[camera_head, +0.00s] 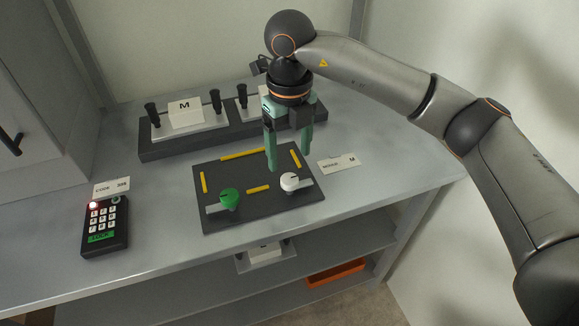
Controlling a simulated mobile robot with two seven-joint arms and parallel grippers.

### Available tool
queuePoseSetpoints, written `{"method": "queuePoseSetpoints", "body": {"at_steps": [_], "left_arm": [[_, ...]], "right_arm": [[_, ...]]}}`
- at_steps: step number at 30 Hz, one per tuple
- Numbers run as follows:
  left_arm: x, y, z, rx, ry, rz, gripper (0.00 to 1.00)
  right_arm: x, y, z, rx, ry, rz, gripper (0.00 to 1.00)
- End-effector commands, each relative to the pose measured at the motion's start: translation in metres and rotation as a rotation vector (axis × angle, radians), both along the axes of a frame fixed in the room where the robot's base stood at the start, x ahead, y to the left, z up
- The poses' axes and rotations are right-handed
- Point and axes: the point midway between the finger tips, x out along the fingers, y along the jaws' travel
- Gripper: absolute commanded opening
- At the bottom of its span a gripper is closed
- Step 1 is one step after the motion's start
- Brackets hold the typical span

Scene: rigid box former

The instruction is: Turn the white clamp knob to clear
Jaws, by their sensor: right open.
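The white clamp knob (290,182) sits at the right front of a dark board (245,208) on the grey table. A grey bar runs from under the knob toward the right. My right gripper (287,162) points down, open and empty, above the board just behind the white knob. Its green fingers look apart from the knob, though the exact height gap is hard to tell. A green knob (229,198) with a grey bar sits at the left front of the same board. My left gripper is not in view.
Yellow strips (258,189) mark the board. A dark rack (185,143) with black-handled plates stands behind. A keypad (105,228) with a red light is at left, a small card (339,163) at right. Below is a shelf with an orange bin (335,273). The table's right end is clear.

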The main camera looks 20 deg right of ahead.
Motion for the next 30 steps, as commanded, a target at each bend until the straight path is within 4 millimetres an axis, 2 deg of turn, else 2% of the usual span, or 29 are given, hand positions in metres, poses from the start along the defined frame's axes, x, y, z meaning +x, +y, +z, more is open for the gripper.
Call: {"method": "queuePoseSetpoints", "body": {"at_steps": [3,10,15,30], "left_arm": [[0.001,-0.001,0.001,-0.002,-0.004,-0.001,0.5],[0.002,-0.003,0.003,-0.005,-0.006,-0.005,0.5],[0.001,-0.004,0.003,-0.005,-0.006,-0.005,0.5],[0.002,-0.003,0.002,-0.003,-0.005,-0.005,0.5]], "right_arm": [[0.001,0.001,0.027,0.001,-0.004,0.001,0.76],[0.0,0.0,0.056,0.0,-0.001,0.001,0.76],[0.0,0.0,0.062,-0.001,0.002,0.0,0.76],[0.0,0.0,0.061,0.0,0.001,0.001,0.76]]}}
